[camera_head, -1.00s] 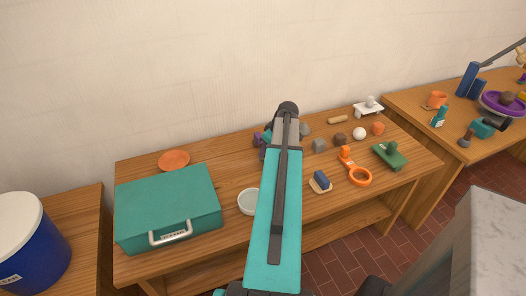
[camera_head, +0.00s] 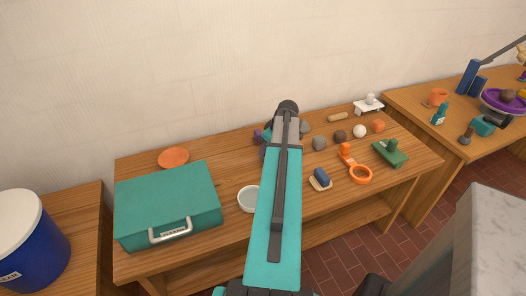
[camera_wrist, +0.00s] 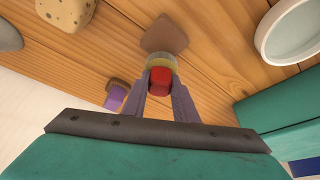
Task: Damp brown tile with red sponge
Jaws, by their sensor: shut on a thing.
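My gripper (camera_wrist: 160,75) is shut on the red sponge (camera_wrist: 160,78), which shows between the two fingers in the wrist view. A pale yellowish rounded edge shows just past the sponge at the fingertips. The brown tile (camera_wrist: 165,34) lies on the wooden table just beyond the fingertips, turned cornerwise. Whether the sponge touches the tile or the table cannot be told. In the head view, my arm hides the fingers, the sponge and the tile.
A white bowl (camera_wrist: 293,32) and a teal case (camera_head: 167,203) stand to one side. A purple thing (camera_wrist: 114,98) with a brown part lies near the fingers. A beige pitted block (camera_wrist: 68,12) is also close. An orange magnifier (camera_head: 360,174) and several small things occupy the table's right.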

